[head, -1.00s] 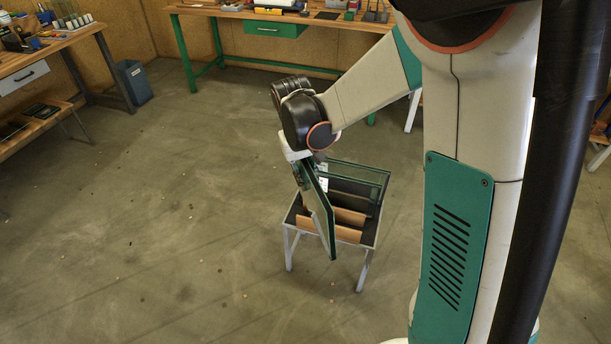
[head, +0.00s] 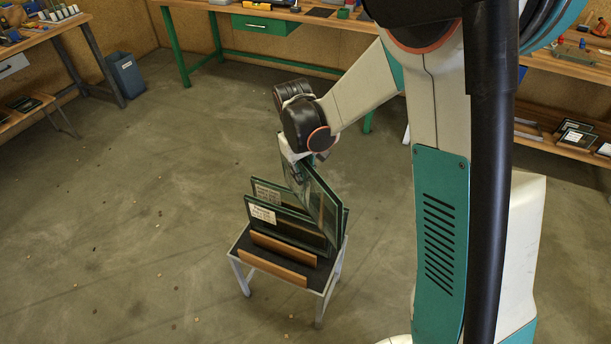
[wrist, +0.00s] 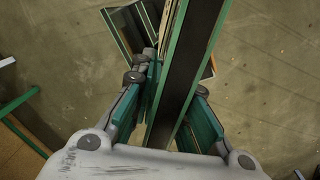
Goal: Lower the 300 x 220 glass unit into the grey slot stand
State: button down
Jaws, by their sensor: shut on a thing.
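My gripper (head: 299,172) is shut on a dark, green-edged glass unit (head: 322,208). The unit hangs tilted at the right end of the stand. In the wrist view the glass unit (wrist: 190,70) runs edge-on between the finger pads of my gripper (wrist: 178,108). A small stand (head: 236,252) with a dark top, pale grey legs and brown wooden rails (head: 272,268) is below. Two labelled glass panes stand in it: a front one (head: 290,232) and a rear one (head: 262,190). The held unit overlaps their right ends; I cannot tell whether it touches them or the stand.
A green-legged workbench (head: 290,12) runs along the back wall. Another bench (head: 62,28) and a blue bin (head: 125,75) are at the left. A shelf with small framed panes (head: 575,135) is at the right. The floor (head: 140,210) around the stand is clear.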

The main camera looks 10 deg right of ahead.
jog(key=w+a+f+n+y+b, duration=0.1)
jog(key=a+f+n+b, duration=0.1)
jog(key=a+f+n, duration=0.5)
jog(key=a+f, duration=0.5)
jog(key=shift+w+f, duration=0.2)
jog(key=shift+f, duration=0.05)
jog(key=shift+a, duration=0.1)
jog(key=shift+b, duration=0.45)
notch_tip(320, 180, down, 19)
jog(key=b, duration=0.6)
jog(key=shift+b, duration=0.4)
jog(key=shift+f, duration=0.45)
jog(key=c, duration=1.5)
grip_release()
